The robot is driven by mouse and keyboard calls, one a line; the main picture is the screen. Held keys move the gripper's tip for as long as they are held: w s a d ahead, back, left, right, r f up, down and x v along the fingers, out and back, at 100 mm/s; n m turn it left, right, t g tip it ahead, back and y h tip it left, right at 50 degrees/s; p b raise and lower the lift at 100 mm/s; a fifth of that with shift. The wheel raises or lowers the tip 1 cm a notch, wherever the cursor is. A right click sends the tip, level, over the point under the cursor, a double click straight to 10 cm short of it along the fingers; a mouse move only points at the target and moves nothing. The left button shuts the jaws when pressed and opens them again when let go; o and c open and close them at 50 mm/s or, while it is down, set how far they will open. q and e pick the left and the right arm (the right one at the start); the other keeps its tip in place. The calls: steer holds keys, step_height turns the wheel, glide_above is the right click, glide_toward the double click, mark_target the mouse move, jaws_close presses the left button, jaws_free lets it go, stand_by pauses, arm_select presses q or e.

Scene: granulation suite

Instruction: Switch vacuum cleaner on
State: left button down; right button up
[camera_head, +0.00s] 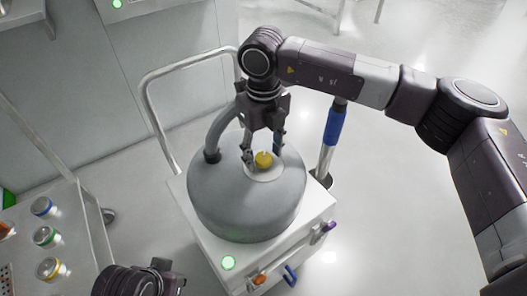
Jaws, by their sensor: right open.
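The vacuum cleaner (225,199) is a grey domed drum on a white wheeled base. A yellow knob (264,159) sits on a pale round plate on top of the drum. My right gripper (263,153) points down over the knob, open, with a finger on either side of it. I cannot tell whether the fingers touch the knob.
A grey hose (217,127) rises from the drum's left side, beside a metal push handle (146,92). A blue-gripped pole (334,126) stands to the right. A trolley (93,215) at left carries several capped jars. Floor at right is clear.

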mark_target(264, 157)
steer(key=shift+r, duration=0.1)
step_height(264, 157, up, 12)
stand_by(0.4)
stand_by(0.4)
